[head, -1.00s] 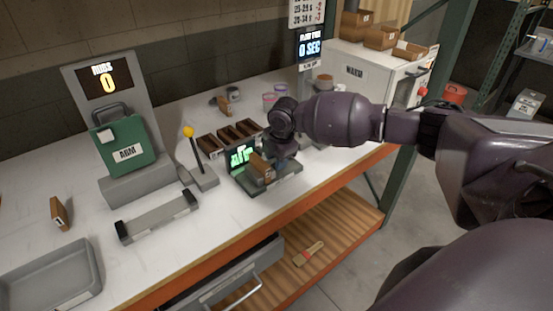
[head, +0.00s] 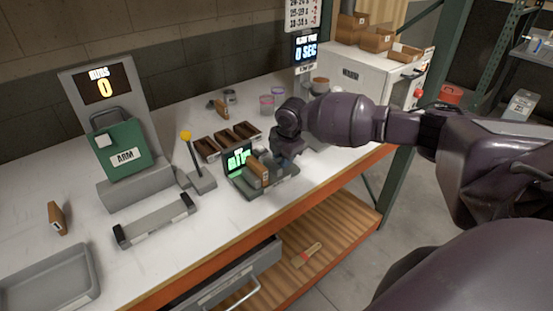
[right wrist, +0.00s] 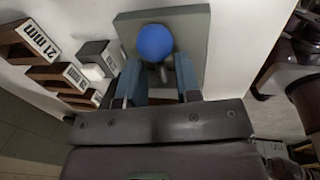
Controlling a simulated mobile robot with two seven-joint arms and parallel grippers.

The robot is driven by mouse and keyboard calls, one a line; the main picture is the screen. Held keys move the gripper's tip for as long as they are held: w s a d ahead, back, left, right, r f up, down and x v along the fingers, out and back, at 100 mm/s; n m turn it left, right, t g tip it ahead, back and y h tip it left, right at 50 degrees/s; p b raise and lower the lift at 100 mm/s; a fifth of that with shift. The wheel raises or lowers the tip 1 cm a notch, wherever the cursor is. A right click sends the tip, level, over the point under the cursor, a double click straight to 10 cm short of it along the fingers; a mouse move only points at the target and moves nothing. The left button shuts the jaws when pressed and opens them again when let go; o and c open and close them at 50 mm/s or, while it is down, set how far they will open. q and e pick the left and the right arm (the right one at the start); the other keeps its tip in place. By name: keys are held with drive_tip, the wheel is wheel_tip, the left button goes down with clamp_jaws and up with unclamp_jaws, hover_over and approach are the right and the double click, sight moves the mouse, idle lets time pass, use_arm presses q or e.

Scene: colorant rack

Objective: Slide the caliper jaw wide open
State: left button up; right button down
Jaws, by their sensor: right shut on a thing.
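The caliper (head: 240,158) stands on the bench with its lit green screen at the back and a dark base (head: 252,190). An upright brown block (head: 257,172) stands on the base, left of my right gripper. My right gripper (head: 285,160) is over the right part of the base, and its fingertips are partly hidden in the head view. In the right wrist view, a blue ball knob (right wrist: 155,42) sits at the fingertips of the right gripper (right wrist: 160,80), which is shut on it or its stem. A grey plate (right wrist: 195,25) lies beneath. My left gripper is not in view.
Wooden bins (head: 228,138) stand behind the caliper; a yellow-knobbed lever (head: 188,150) stands to the left. A white cabinet (head: 365,80) is at the back right. The bench's orange front edge (head: 310,205) is close.

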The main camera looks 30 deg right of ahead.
sight(289, 169)
drive_tip(key=c, duration=1.3)
unclamp_jaws()
drive_tip(key=shift+d, duration=0.2)
drive_tip(key=shift+o, duration=0.6)
drive_tip(key=shift+d, duration=0.1)
drive_tip(key=shift+r, duration=0.1)
wheel_tip(289, 169, up, 10)
drive_tip(key=s, duration=0.2)
drive_tip(key=shift+r, duration=0.25)
drive_tip(key=shift+s, duration=0.1)
